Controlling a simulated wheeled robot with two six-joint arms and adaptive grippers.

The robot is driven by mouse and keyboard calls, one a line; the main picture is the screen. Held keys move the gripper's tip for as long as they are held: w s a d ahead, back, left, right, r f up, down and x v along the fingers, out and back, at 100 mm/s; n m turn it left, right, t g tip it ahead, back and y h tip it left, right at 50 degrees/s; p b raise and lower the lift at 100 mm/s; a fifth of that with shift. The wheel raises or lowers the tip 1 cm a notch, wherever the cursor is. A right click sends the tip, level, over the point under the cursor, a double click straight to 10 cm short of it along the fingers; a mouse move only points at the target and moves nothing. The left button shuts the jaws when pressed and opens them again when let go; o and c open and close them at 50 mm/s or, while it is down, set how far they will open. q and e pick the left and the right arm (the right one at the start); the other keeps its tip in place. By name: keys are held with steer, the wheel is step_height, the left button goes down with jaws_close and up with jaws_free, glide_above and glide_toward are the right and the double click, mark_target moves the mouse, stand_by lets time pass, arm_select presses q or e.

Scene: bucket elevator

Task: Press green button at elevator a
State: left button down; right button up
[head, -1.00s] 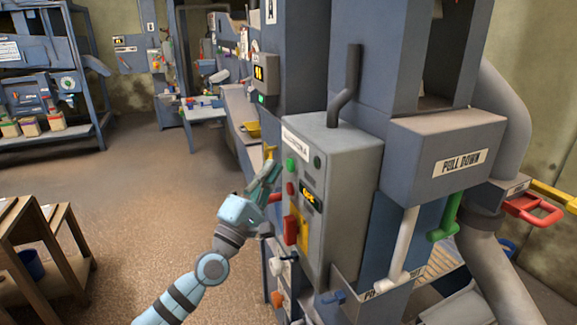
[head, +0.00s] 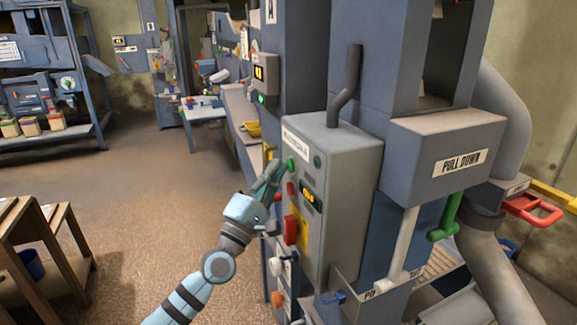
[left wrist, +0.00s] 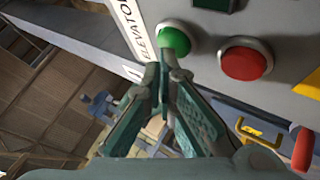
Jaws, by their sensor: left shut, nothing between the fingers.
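The green button (head: 291,164) is at the top of the grey control box (head: 345,185), under a white label (head: 295,143). In the left wrist view the green button (left wrist: 174,40) sits beside a label reading "ELEVATO…", partly cut off. My left gripper (head: 278,168) is shut and empty, its fingertips right at the button's left edge. In the left wrist view the fingertips (left wrist: 164,56) overlap the button's lower rim; I cannot tell whether they touch it. My right gripper is not in view.
A red button (head: 290,188) lies just below the green one, with an orange display (head: 308,199) beside it. A red block on a yellow plate (head: 290,230) is lower on the box. A "PULL DOWN" housing (head: 445,150) stands right. The floor at left is open.

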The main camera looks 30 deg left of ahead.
arm_select(q)
steer(key=shift+w+d, duration=0.15)
steer(key=shift+w, duration=0.1)
stand_by(0.4)
steer(key=shift+s, duration=0.15)
steer(key=shift+s+a, duration=0.45)
steer(key=shift+s, duration=0.15)
steer(key=s+a, duration=0.1)
steer(key=s, duration=0.1)
steer(key=s+a+p, duration=0.1)
steer(key=s+a, duration=0.1)
stand_by(0.5)
steer(key=shift+d, duration=0.1)
stand_by(0.6)
